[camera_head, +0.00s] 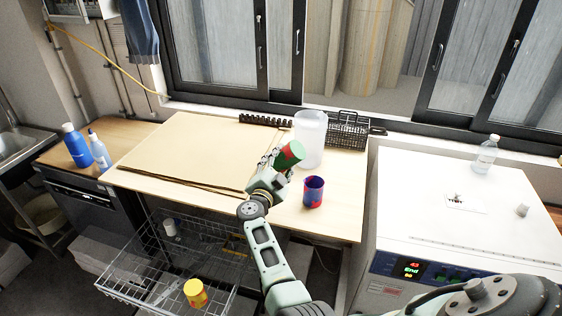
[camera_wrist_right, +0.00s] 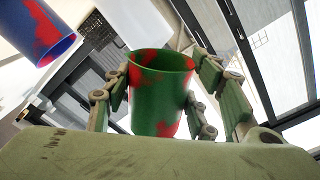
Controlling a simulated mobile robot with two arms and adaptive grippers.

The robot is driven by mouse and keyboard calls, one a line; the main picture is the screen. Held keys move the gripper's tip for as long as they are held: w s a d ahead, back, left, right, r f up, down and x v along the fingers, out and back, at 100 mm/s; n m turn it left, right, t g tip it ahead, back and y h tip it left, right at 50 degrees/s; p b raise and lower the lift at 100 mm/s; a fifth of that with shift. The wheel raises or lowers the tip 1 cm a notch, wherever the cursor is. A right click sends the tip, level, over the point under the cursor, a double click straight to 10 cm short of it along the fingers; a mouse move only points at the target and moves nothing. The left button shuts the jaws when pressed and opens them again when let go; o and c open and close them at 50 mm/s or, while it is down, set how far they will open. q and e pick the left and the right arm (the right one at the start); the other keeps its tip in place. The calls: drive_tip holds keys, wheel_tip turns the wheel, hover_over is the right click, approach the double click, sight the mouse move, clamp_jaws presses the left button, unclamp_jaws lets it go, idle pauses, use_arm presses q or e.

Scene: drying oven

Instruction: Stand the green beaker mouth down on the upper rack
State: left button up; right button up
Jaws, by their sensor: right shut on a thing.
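My right gripper (camera_head: 275,166) is shut on the green beaker (camera_head: 289,154), which has red patches. It holds the beaker tilted above the table, left of the blue-and-red beaker. In the right wrist view the green beaker (camera_wrist_right: 158,100) sits between the fingers, with its rim at the upper end of the picture. A wire rack (camera_head: 128,262) is pulled out below the table's front edge, partly hidden by my right arm. I cannot tell which level is the upper rack. My left gripper is not in view.
A blue-and-red beaker (camera_head: 313,191) stands on the table, near a tall translucent container (camera_head: 309,138) and a black wire basket (camera_head: 348,131). A yellow beaker (camera_head: 195,293) and a white cup (camera_head: 170,228) are at the rack. A white oven (camera_head: 450,215) stands right.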

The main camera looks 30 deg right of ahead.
drive_tip(key=shift+r+n+p, duration=0.25)
drive_tip(key=shift+n+p, duration=0.3)
drive_tip(key=shift+n, duration=0.05)
drive_tip(key=shift+f+n+b, duration=0.25)
drive_tip(key=shift+n+b, duration=0.1)
drive_tip(key=shift+n, duration=0.35)
drive_tip(key=n, duration=0.6)
drive_tip(key=shift+a+f, duration=0.1)
drive_tip(key=shift+a, duration=0.1)
